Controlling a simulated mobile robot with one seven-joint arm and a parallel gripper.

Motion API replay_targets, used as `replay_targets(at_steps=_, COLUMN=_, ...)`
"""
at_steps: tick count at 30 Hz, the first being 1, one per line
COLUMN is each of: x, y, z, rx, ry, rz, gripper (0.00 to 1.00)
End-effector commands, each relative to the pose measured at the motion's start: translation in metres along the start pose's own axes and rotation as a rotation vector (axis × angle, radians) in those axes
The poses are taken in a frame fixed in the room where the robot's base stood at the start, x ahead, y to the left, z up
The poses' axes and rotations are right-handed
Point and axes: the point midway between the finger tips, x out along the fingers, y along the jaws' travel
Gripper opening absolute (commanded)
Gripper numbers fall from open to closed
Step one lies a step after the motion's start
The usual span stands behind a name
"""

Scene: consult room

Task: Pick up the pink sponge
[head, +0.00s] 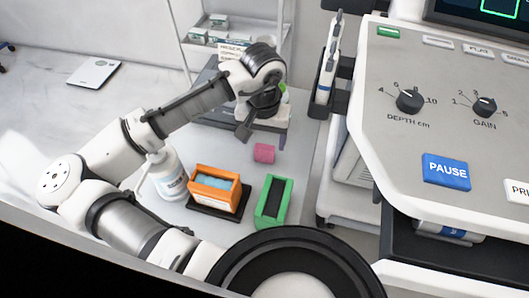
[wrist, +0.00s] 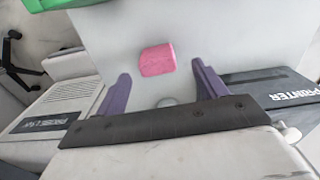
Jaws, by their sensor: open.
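The pink sponge (head: 264,153) lies on the light shelf surface in the head view, behind the green tray and the orange box. In the wrist view the pink sponge (wrist: 157,60) lies ahead of and between the two purple fingers. My gripper (head: 244,130) is above and a little to the left of the sponge in the head view. In the wrist view my gripper (wrist: 162,84) is open, its fingers wide apart, with nothing between them. The sponge is in full view and apart from the fingers.
A green tray (head: 264,217), an orange box (head: 213,188) with blue contents and a white bottle (head: 166,175) stand in front of the sponge. A printer (wrist: 265,92) is behind. The ultrasound console (head: 447,125) is at right. The surface around the sponge is clear.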

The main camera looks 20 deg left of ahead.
Motion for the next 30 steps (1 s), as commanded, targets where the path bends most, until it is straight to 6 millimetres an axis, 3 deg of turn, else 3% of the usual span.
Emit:
replay_targets(at_steps=7, x=0.037, y=0.003, z=0.002, rx=0.000, ry=0.000, rz=0.000, gripper=0.71)
replay_targets(at_steps=17, x=0.042, y=0.003, z=0.002, rx=0.001, ry=0.000, rz=0.000, gripper=0.70)
replay_targets(at_steps=27, x=0.042, y=0.003, z=0.002, rx=0.001, ry=0.000, rz=0.000, gripper=0.25)
replay_targets(at_steps=30, x=0.042, y=0.003, z=0.002, rx=0.001, ry=0.000, rz=0.000, gripper=0.23)
